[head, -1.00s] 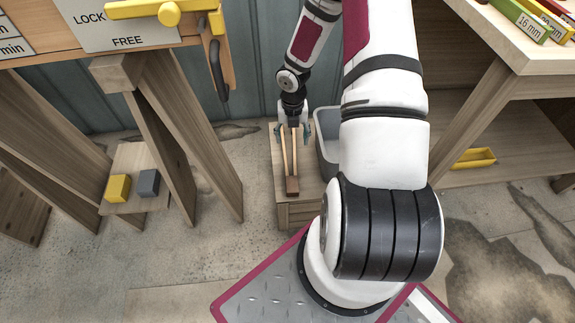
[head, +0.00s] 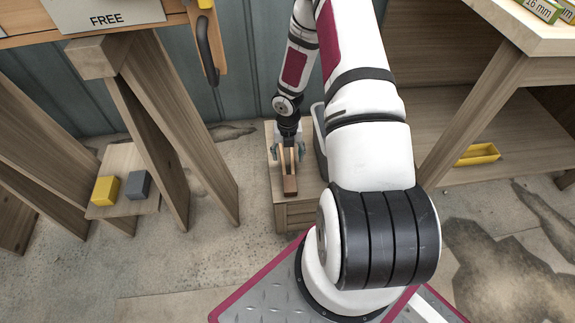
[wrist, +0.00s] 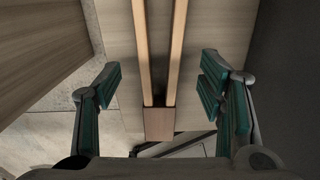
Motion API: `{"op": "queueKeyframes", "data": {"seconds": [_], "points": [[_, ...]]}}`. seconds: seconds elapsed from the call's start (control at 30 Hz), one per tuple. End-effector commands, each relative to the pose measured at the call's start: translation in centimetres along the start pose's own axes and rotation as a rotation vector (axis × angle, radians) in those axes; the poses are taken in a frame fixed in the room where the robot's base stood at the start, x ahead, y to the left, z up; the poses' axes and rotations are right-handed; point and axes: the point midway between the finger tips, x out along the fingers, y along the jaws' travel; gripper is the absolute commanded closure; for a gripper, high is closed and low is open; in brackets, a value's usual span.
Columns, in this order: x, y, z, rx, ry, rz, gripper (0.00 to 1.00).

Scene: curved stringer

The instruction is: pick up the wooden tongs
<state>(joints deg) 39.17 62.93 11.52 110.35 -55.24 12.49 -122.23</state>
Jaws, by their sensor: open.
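The wooden tongs (head: 290,185) lie on a low wooden crate (head: 296,216), their darker joined end toward me. In the wrist view, two pale arms run up from a brown block (wrist: 160,124), and the tongs lie between my fingers. My gripper (head: 288,152) is over the tongs on the crate. In the wrist view my gripper (wrist: 162,92) is open, with green-padded fingers on either side and a clear gap to the tongs on both sides. The far ends of the tongs are hidden under my gripper in the head view.
A grey bin (head: 319,140) stands right beside the tongs on the crate. A workbench leg (head: 160,140) is to the left, with a yellow block (head: 105,190) and a grey block (head: 138,184) on a low board. A yellow tray (head: 478,155) sits on a shelf at right.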

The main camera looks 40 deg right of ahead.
Motion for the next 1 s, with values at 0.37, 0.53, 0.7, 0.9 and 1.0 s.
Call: {"op": "queueKeyframes", "data": {"seconds": [0.37, 0.53, 0.7, 0.9, 1.0], "points": [[2.7, 0.1, 0.1, 0.000, 0.000, 0.000, 0.37], [2.7, 0.1, 0.1, 0.000, 0.000, 0.000, 0.60], [2.7, 0.1, 0.1, 0.000, 0.000, 0.000, 0.94], [2.7, 0.1, 0.1, 0.000, 0.000, 0.000, 0.95], [2.3, 0.1, 0.1, 0.000, -0.001, 0.000, 0.95]]}}
